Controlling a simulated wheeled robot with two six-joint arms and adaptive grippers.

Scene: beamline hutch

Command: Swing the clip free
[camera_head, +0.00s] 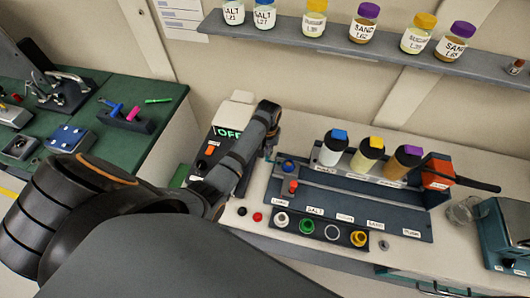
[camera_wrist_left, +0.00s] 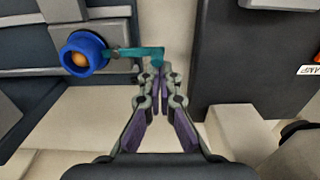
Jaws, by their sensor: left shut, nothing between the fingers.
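The teal clip (camera_wrist_left: 135,52) shows in the left wrist view as a thin bar reaching right from a blue ring (camera_wrist_left: 72,46) with an orange centre. The bar's right end is at the tips of my left gripper (camera_wrist_left: 158,68). The gripper's fingers are together with nothing gripped between them; I cannot tell whether they touch the clip. In the head view my left gripper (camera_head: 269,152) points down beside the left end of the grey rack, mostly hidden by my arm. The blue ring (camera_head: 288,164) shows just right of it. My right gripper is not in view.
A grey rack (camera_head: 390,222) holds several capped bottles at its back and coloured rings along its front. A control box with an OFF display (camera_head: 230,131) stands left of the rack. An orange block (camera_head: 437,171) is at its right end. A shelf of jars (camera_head: 330,43) hangs above.

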